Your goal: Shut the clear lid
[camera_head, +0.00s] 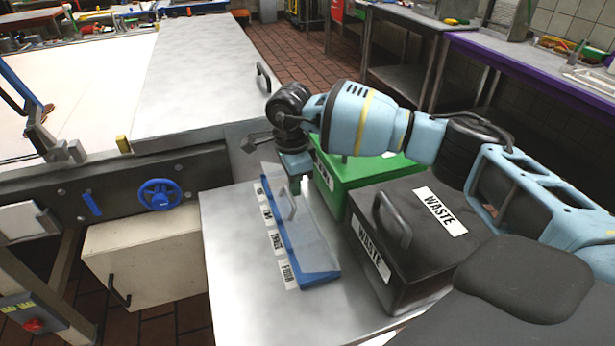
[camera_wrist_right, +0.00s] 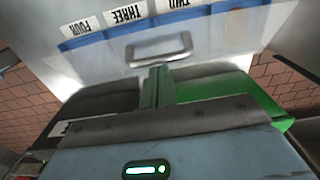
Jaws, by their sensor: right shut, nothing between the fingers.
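The clear lid (camera_head: 311,238) lies over the blue tray (camera_head: 318,278) in the head view, and its exact angle is hard to tell. Its grey handle (camera_head: 288,206) also shows in the wrist view (camera_wrist_right: 158,48). Number labels (camera_head: 276,243) run along the tray's left side. My right gripper (camera_head: 295,185) is shut and empty over the far end of the tray. In the wrist view its fingers (camera_wrist_right: 157,85) point toward the handle, close to it; whether they touch it I cannot tell. My left gripper is not in view.
A green bin (camera_head: 375,170) and a black waste bin (camera_head: 405,275) with a raised handle stand right of the tray. The metal tabletop (camera_head: 240,270) is clear to the left. A conveyor frame with a blue handwheel (camera_head: 160,194) stands further left.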

